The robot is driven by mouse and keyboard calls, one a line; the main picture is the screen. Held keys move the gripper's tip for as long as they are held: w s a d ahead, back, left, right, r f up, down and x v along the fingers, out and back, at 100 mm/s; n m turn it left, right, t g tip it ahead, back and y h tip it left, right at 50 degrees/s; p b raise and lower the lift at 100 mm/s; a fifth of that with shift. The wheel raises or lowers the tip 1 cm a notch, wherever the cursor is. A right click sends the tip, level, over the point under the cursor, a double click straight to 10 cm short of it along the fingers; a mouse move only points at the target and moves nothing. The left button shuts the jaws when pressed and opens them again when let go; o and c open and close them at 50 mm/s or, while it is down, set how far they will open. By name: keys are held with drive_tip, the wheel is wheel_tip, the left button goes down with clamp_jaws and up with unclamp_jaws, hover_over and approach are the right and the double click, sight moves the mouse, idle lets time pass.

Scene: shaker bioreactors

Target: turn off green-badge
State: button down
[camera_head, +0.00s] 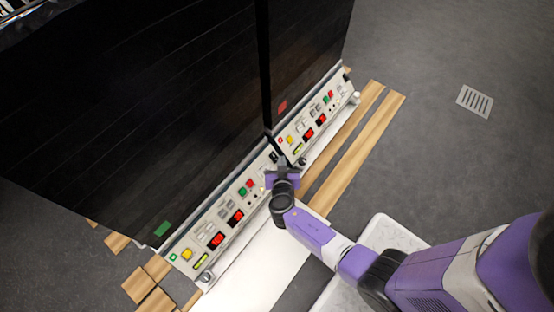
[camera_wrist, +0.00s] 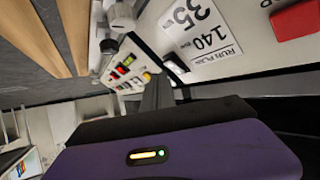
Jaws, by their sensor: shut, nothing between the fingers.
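The green-badge machine is the left black cabinet, with a green badge (camera_head: 162,229) low on its front. Its pale control panel (camera_head: 207,229) carries a yellow button (camera_head: 187,254), red displays, a red and a green button, and a small black switch (camera_head: 273,156) at its right end. My gripper (camera_head: 283,163) is shut and empty at that right end, close to the switch; whether it touches cannot be told. In the wrist view, the dark fingers (camera_wrist: 158,92) point toward the panel's end, near a small dark-framed part (camera_wrist: 176,68). A printed label (camera_wrist: 203,30) sits beside it.
A second black cabinet with a red badge (camera_head: 282,107) stands to the right, with a similar panel (camera_head: 316,120). A narrow gap separates the cabinets. Wooden strips (camera_head: 352,153) lie on the grey floor, which has a drain grate (camera_head: 475,101). Open floor lies to the right.

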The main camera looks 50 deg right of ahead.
drive_tip(key=shift+w+f, duration=0.1)
drive_tip(key=shift+f, duration=0.1)
drive_tip(key=shift+w+f+b, duration=0.15)
drive_tip(key=shift+f+b, duration=0.05)
drive_tip(key=shift+b, duration=0.5)
drive_tip(key=shift+w+f+b, duration=0.2)
drive_tip(key=shift+w+b, duration=0.05)
drive_tip(key=shift+b, duration=0.2)
idle(0.3)
idle(0.4)
drive_tip(key=shift+s+r+p, duration=0.35)
drive_tip(key=shift+s+r, duration=0.15)
drive_tip(key=shift+r, duration=0.05)
drive_tip(key=shift+s+r+p, duration=0.75)
drive_tip(key=shift+s+r, duration=0.05)
drive_tip(key=shift+r, duration=0.2)
drive_tip(key=shift+s+r+p, duration=0.7)
drive_tip(key=shift+s+r, duration=0.1)
drive_tip(key=shift+r, duration=0.2)
